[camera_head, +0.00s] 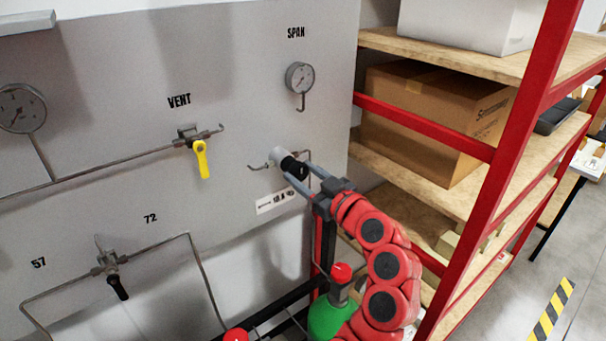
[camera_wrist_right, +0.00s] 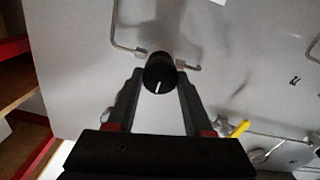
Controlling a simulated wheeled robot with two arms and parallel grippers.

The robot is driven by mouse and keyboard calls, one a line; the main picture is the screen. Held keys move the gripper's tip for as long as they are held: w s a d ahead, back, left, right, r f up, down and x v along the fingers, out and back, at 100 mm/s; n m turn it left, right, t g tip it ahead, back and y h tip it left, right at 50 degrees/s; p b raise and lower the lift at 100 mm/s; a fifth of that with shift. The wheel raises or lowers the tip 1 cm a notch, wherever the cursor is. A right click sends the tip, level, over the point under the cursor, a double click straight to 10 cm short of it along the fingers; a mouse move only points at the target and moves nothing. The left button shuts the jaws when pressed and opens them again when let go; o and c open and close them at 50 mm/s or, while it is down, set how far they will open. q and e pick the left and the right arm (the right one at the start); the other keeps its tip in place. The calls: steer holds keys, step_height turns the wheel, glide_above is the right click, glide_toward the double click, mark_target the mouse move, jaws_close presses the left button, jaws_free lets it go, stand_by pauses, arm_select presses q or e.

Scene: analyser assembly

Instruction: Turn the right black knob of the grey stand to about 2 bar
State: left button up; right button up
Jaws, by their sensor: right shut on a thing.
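The right black knob (camera_head: 293,167) sticks out of the grey stand (camera_head: 240,60), below the SPAN gauge (camera_head: 300,77). My right gripper (camera_head: 297,175) reaches it from the lower right, with its two fingers on either side of the knob. In the right wrist view, the black knob (camera_wrist_right: 160,74) with a white pointer line lies between the fingertips of my right gripper (camera_wrist_right: 160,80), which is shut on it. The gauge's needle is too small to read. My left gripper is not in view.
A yellow VENT valve handle (camera_head: 201,160) and thin pipes stand out from the panel to the left. A red shelf rack (camera_head: 507,165) with a cardboard box (camera_head: 425,120) stands close on the right. A green cylinder (camera_head: 328,320) is below my right arm.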

jaws_close()
